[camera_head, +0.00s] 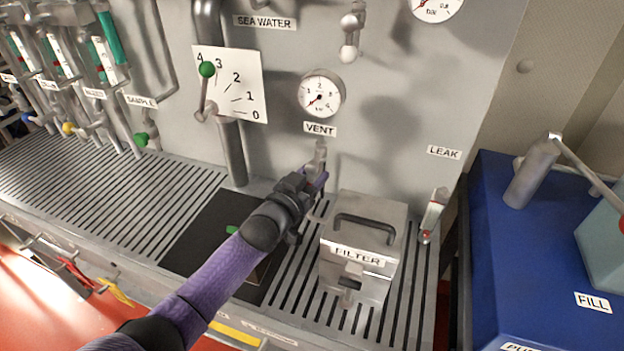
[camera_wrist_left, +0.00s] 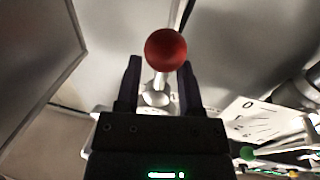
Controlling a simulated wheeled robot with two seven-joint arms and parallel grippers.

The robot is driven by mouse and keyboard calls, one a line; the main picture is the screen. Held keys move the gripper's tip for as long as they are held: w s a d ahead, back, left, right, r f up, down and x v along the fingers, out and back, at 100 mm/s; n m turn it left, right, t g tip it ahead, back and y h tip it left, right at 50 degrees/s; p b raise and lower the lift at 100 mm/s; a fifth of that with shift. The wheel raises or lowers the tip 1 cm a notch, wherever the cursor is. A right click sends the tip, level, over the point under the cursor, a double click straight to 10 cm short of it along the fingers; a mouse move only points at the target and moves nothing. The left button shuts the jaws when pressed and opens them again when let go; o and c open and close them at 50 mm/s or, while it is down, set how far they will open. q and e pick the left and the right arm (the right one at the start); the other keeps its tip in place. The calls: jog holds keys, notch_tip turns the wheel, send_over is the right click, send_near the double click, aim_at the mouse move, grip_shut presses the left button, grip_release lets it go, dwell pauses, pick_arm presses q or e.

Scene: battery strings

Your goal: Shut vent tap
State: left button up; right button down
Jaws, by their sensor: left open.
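The vent tap (camera_head: 319,156) is a small metal tap on the grey panel, below the VENT label (camera_head: 320,129). My left gripper (camera_head: 318,182) is at the tap and hides its lower part in the head view. In the left wrist view a red ball knob (camera_wrist_left: 166,50) on a metal stem shows between the two dark fingers of my left gripper (camera_wrist_left: 160,75), with a gap on both sides. The fingers are open. A round metal part (camera_wrist_left: 156,97) of the tap is behind the knob. My right gripper is not in view.
The metal FILTER box (camera_head: 363,235) with a black handle stands right of my left gripper on the slotted shelf (camera_head: 110,190). A gauge (camera_head: 322,93) is above.

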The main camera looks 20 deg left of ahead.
pick_arm(q)
grip_shut()
jog(key=shift+m, duration=0.3)
dwell(0.3)
jog(key=m, duration=0.1)
jog(key=m+p, duration=0.2)
jog(key=shift+a+r+g, duration=0.25)
jog(key=shift+a+g, duration=0.1)
jog(key=shift+g, duration=0.05)
jog(key=m, duration=0.1)
jog(key=m+p, duration=0.1)
jog(key=m, duration=0.1)
jog(key=m+y+p, duration=0.1)
jog(key=shift+w+a+r+g, duration=0.1)
jog(key=shift+a+r+g, duration=0.1)
jog(key=shift+a+g, duration=0.15)
jog(key=shift+a+r+m+y+p, duration=0.15)
jog(key=shift+m+y+p, duration=0.25)
jog(key=shift+m, duration=0.95)
jog(key=shift+a+r+m+y+p, duration=0.1)
jog(key=shift+r+m+y+p, duration=0.2)
jog(key=shift+m, duration=1)
jog(key=shift+a+r+m+y+p, duration=0.1)
jog(key=shift+m+y+p, duration=0.35)
jog(key=shift+m, duration=0.9)
